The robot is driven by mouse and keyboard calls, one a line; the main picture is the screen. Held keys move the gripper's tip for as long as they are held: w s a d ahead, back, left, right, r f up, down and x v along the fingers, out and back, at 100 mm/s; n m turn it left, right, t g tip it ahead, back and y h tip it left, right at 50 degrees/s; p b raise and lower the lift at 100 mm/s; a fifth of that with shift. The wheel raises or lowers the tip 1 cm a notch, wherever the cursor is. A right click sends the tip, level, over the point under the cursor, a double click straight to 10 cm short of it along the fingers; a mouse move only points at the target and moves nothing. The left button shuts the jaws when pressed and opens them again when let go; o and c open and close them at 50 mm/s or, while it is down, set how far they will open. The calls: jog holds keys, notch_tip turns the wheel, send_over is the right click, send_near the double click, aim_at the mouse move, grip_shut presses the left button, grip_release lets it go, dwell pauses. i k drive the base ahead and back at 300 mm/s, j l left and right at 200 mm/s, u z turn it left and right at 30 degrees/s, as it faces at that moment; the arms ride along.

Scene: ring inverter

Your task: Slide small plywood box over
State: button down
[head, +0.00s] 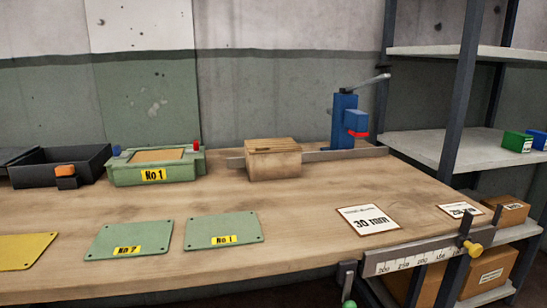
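A small plywood box (273,164) with a slatted-looking top stands upright on the wooden workbench (320,185), near its back edge. A low metal rail (322,155) runs along the back and shows on both sides of the box; I cannot tell whether they touch. A blue upright device (345,122) with a lever and a red part stands at the rail's right, with a gap between it and the box. My gripper is not in view.
A green "No 1" fixture (155,173) stands left of the box, and a black bin (62,163) farther left. Green plates (223,231) and a "30 mm" card (368,219) lie in front. A scale bar (412,257) runs along the front edge. Shelves (470,148) stand right.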

aim_at(283, 165)
jog(key=l+u, duration=0.95)
jog(key=i, duration=1)
